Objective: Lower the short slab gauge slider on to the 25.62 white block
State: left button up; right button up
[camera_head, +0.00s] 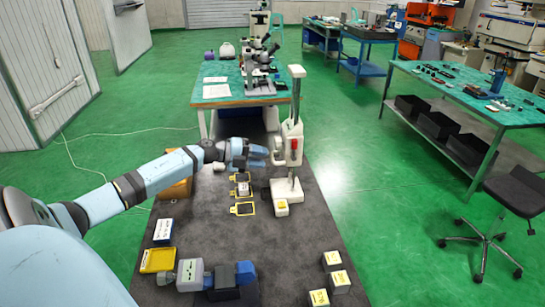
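The slab gauge (296,98) stands upright, a tall pale column on a base. Its white slider (279,150), with a red part (294,144), sits partway up the column, well above the base. A small white block with a yellowish mark (281,206) is at the front of the base; its number is too small to read. My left gripper (262,157) reaches in from the left, just left of the slider. Its fingers look apart with nothing between them; contact with the slider cannot be told.
Several similar white blocks (340,281) stand at the lower right of the dark mat (300,245). Yellow-framed items (243,209) lie left of the gauge. A yellow tray (158,260) and a grey, black and blue item (192,270) are lower left. A microscope table (238,98) stands behind.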

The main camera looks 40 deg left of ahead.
aim_at(273, 157)
pick_arm(q)
jog(key=x, duration=0.3)
jog(key=shift+w+d+p, duration=0.25)
jog(key=shift+w+p, duration=0.05)
jog(key=shift+w+d+f, duration=0.15)
jog(key=shift+w+d, duration=0.05)
jog(key=shift+c, duration=0.3)
